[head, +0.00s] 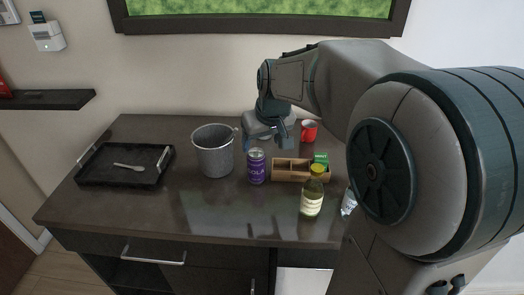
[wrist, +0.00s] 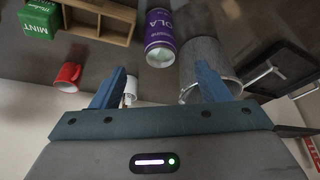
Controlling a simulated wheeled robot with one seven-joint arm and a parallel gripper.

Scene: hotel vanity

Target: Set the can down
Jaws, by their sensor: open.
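The purple cola can (head: 256,168) stands upright on the dark counter (head: 250,222), between the grey bucket and the wooden box. It also shows in the wrist view (wrist: 160,40), beyond my fingertips and not between them. My gripper (head: 267,138) is behind the can in the head view. In the wrist view my gripper (wrist: 160,85) has its two blue fingers spread wide, with nothing held between them.
A grey metal bucket (head: 214,158) stands left of the can. A wooden divided box (head: 288,170) and a yellow-capped bottle (head: 312,196) are to its right. A red mug (head: 309,131) stands behind. A black tray (head: 105,174) lies left. The front-left counter is clear.

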